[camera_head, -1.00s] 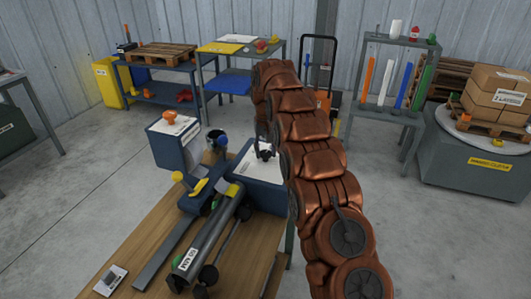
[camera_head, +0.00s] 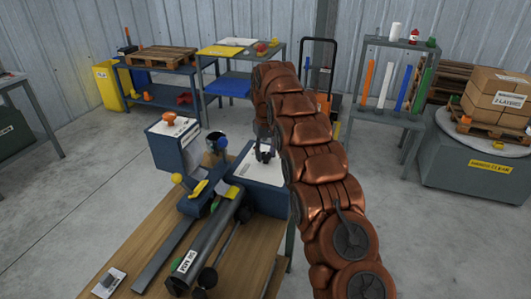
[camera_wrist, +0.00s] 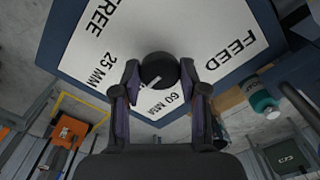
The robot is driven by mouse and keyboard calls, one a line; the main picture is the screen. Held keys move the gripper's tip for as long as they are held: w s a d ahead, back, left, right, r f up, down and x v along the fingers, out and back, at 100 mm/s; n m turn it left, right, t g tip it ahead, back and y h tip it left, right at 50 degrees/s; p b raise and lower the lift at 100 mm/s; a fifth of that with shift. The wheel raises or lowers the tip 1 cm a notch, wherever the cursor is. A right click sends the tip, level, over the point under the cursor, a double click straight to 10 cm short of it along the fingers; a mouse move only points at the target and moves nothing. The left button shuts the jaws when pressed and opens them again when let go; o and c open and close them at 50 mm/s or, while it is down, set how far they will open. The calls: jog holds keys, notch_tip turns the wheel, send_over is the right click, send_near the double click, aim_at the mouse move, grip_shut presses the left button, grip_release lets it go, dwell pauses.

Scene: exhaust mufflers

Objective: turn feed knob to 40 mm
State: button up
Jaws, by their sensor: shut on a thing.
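The feed knob (camera_wrist: 158,70) is a round black knob on a white panel (camera_wrist: 190,35) with a blue border. The panel is printed FREE, 25 MM, FEED and what looks like 60 MM; a 40 mm label is not readable, and my gripper covers part of the lower panel. A small white mark shows on the lower part of the knob. My gripper (camera_wrist: 160,80) is shut on the knob, one finger on each side. In the head view my gripper (camera_head: 264,153) is over the white-topped blue box (camera_head: 270,195), and the knob is hard to make out.
A second blue box with an orange knob (camera_head: 170,118) stands to the left. Shelves and a rack (camera_head: 400,118) stand behind.

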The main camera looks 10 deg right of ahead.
jog(key=o, duration=1.1)
jog(key=shift+o, duration=0.2)
jog(key=shift+m, duration=0.3)
